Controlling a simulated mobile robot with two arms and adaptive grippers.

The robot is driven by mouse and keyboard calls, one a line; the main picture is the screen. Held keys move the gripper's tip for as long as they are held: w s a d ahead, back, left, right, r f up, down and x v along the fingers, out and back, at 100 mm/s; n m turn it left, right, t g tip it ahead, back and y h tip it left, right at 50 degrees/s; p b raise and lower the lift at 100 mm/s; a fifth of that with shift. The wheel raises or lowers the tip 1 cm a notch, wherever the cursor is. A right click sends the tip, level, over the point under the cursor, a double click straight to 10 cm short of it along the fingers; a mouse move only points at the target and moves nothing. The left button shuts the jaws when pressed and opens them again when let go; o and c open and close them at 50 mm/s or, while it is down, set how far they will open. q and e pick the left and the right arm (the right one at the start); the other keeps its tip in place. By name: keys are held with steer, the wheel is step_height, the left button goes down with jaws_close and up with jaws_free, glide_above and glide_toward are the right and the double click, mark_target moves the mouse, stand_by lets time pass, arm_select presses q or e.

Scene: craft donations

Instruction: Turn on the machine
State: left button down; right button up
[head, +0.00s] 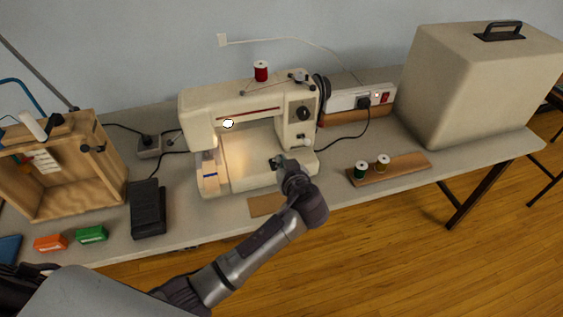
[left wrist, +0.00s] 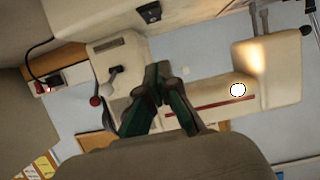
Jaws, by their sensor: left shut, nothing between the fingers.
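A cream sewing machine (head: 245,110) stands on the table, with a red thread spool (head: 261,71) on top. Warm light falls on its bed and column, and a bright white spot (head: 228,124) shows on its arm. My left gripper (head: 277,162) is shut and empty, low in front of the machine's right end. In the left wrist view the machine (left wrist: 205,105) appears turned over, behind the shut fingers (left wrist: 158,80). Whether the fingertips touch it, I cannot tell. My right gripper is out of view.
A white power strip (head: 347,99) with a red switch (head: 384,97) and a plugged-in cord stands right of the machine. A beige case (head: 475,90) is farther right. A black pedal (head: 148,210) and wooden box (head: 70,205) are left.

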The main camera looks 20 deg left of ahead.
arm_select(q)
steer(key=s+d+b, duration=0.1)
steer(key=s+d, duration=0.2)
steer(key=s, duration=0.2)
steer(key=shift+s+d+r+b, duration=0.25)
steer(key=shift+s+d+b, duration=0.05)
steer(key=shift+s+b, duration=0.1)
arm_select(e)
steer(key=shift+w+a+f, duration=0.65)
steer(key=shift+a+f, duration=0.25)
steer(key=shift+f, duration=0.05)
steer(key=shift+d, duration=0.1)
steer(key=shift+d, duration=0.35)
